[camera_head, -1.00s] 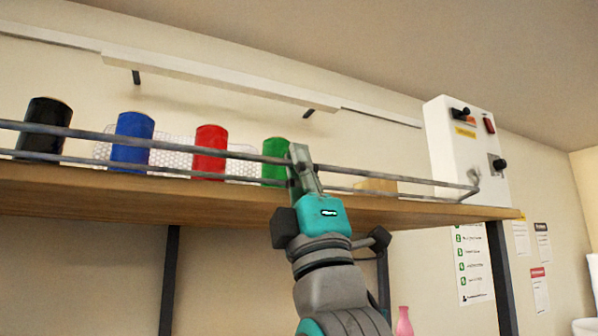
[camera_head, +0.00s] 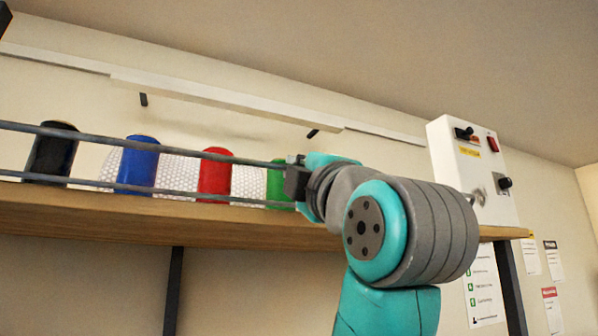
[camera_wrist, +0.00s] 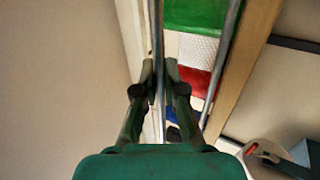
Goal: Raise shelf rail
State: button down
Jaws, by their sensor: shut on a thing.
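The shelf rail (camera_head: 100,137), a long thin grey bar, runs along the front of the wooden shelf (camera_head: 110,213). A second, lower grey bar (camera_head: 100,185) runs below it, just above the shelf edge. My gripper (camera_wrist: 160,75) is shut on the upper bar, which passes between its two fingers in the wrist view. The lower bar (camera_wrist: 221,70) lies to the right there, apart from the fingers. In the head view my gripper (camera_head: 293,172) is at the bar beside the green can, and my arm hides the rail's right part.
Black (camera_head: 52,152), blue (camera_head: 138,163), red (camera_head: 215,174) and partly hidden green (camera_head: 279,184) cans stand behind the rail. A white control box (camera_head: 462,165) with knobs and switches is at the right end. A long white fixture (camera_head: 225,103) is on the wall above.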

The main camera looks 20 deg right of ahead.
jog(key=shift+w, duration=0.1)
dwell(0.4)
jog(key=c, duration=1.2)
grip_release()
jog(key=shift+c, duration=0.2)
jog(key=v, duration=1.2)
